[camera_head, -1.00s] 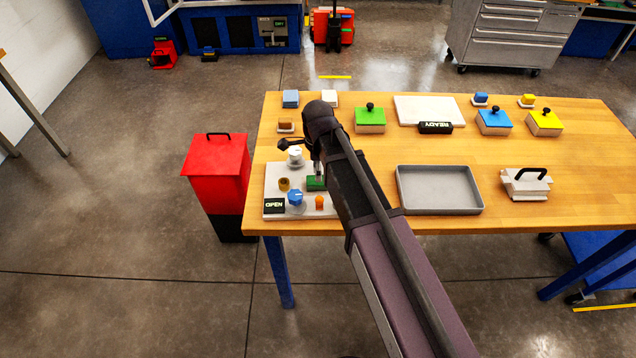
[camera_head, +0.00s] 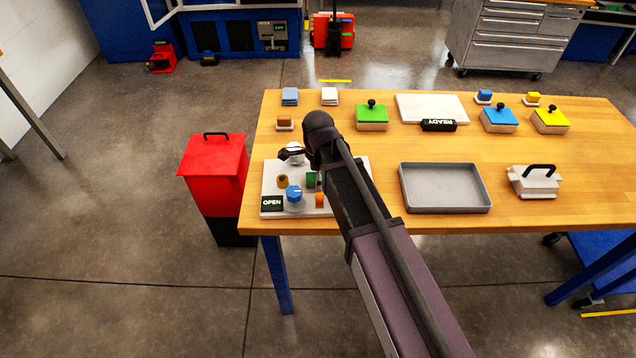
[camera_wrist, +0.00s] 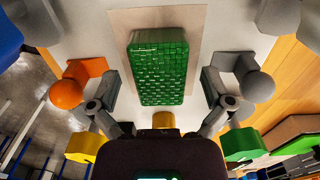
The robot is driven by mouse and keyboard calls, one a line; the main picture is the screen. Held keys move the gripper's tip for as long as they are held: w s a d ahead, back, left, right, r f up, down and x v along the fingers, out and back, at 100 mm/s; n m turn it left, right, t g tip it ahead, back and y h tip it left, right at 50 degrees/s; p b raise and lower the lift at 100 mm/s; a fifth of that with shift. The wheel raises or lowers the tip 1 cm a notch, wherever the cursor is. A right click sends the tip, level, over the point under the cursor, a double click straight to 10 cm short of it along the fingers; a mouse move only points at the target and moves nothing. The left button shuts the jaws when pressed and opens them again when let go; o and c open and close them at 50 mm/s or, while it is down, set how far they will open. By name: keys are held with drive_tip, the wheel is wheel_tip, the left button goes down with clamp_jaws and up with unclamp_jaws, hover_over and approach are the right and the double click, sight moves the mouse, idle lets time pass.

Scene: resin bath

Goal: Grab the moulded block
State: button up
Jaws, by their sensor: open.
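A green block with a grid-textured top, which I take for the moulded block (camera_wrist: 160,65), fills the middle of the wrist view. In the head view the green block (camera_head: 311,179) shows in part on the white board (camera_head: 272,185), partly hidden by my arm. My gripper (camera_wrist: 162,88) is open, with one finger on each side of the block. Gaps show between the fingers and the block; how far down the fingers reach is unclear.
A grey tray (camera_head: 446,209) lies right of my arm. A red bin (camera_head: 213,157) stands left of the table.

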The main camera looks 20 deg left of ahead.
idle(0.5)
drive_tip(key=c, duration=1.2)
